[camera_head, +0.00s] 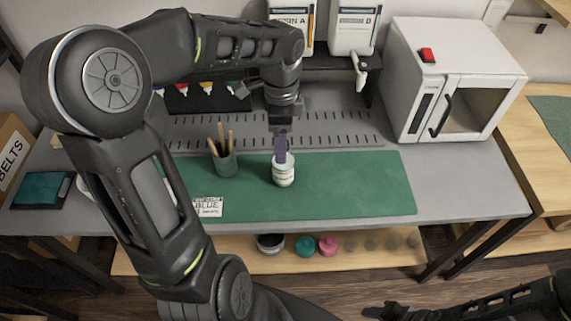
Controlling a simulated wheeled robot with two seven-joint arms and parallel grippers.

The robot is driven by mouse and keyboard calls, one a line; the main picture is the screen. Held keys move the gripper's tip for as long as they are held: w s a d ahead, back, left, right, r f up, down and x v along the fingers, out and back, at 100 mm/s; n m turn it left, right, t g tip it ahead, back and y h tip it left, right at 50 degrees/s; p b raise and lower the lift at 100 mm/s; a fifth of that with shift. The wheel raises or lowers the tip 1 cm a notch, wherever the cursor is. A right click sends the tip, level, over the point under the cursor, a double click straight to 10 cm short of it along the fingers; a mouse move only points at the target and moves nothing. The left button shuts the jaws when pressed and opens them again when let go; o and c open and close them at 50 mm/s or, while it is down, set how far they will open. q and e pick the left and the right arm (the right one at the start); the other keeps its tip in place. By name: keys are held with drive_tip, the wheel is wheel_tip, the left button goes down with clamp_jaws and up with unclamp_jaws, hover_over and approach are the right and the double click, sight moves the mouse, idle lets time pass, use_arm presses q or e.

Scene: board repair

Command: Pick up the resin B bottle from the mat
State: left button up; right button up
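A small white bottle (284,175) with a dark label band stands upright on the green mat (350,185); its label is too small to read. My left gripper (281,150) points down right at the bottle's top, with a purplish finger in front of it. The bottle's cap is hidden, and I cannot tell whether the fingers are closed on it. My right gripper (378,312) is low at the bottom edge, away from the table; its fingers are too dark to read.
A cup with wooden sticks (224,160) stands left of the bottle. A card reading BLUE (208,207) lies at the mat's front left. Two white dispensers (353,30) stand behind on a dark shelf. A white oven (450,80) is at the right. The mat's right half is clear.

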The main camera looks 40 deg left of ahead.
use_arm(q)
drive_tip(key=shift+f, duration=1.3)
drive_tip(key=shift+w+f, duration=0.2)
drive_tip(key=shift+f, duration=2.45)
drive_tip(key=shift+c, duration=0.6)
clamp_jaws()
drive_tip(key=shift+r, duration=0.2)
wheel_tip(320, 180, up, 10)
drive_tip(key=shift+f, duration=0.1)
